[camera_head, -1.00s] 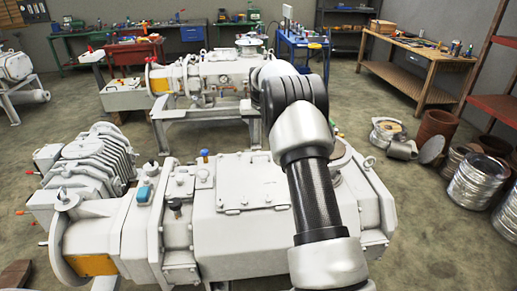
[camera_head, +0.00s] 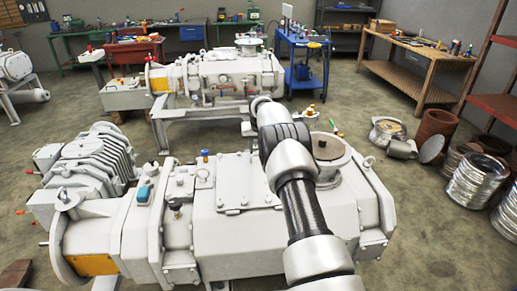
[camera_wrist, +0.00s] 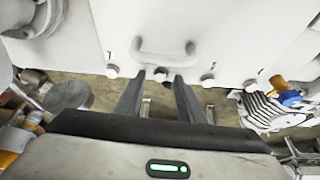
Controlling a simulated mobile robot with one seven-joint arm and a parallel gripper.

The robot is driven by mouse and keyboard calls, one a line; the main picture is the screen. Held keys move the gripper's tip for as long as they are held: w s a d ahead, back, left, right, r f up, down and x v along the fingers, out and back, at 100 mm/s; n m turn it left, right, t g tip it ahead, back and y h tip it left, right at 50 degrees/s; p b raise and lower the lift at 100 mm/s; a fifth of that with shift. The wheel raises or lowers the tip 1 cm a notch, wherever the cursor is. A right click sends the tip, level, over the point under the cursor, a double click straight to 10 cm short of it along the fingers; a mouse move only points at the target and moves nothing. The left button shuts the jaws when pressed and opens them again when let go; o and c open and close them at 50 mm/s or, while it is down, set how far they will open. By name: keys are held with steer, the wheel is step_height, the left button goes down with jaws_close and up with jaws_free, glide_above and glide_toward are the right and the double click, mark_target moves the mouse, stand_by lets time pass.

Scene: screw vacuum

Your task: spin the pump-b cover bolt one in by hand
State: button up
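The pump's white cover plate (camera_head: 250,180) lies on top of the near white pump (camera_head: 250,238). In the wrist view, a white cover (camera_wrist: 220,35) has a raised handle (camera_wrist: 162,55) and several bolt heads along its edge. One bolt head (camera_wrist: 160,75) shows between the fingertips of my gripper (camera_wrist: 165,76). The fingers are apart, with floor visible between them. I cannot tell whether the fingers touch the bolt, or which bolt is bolt one.
A blue-capped orange fitting (camera_wrist: 290,97) stands near the cover and also shows in the head view (camera_head: 204,155). A finned unit (camera_head: 90,165) sits at the pump's left. A second pump (camera_head: 220,75) stands behind. Metal drums (camera_head: 477,178) stand at the right.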

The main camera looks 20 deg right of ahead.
jaws_close()
steer(key=shift+a+f+m+h+b, duration=0.15)
steer(key=shift+m+h+b, duration=0.4)
steer(key=shift+m, duration=0.65)
steer(key=shift+m+g+h, duration=0.25)
steer(key=shift+m+g, duration=0.25)
steer(key=shift+m, duration=0.7)
jaws_free()
steer(key=shift+r, duration=0.3)
steer(key=v, duration=1.7)
steer(key=shift+s, duration=0.15)
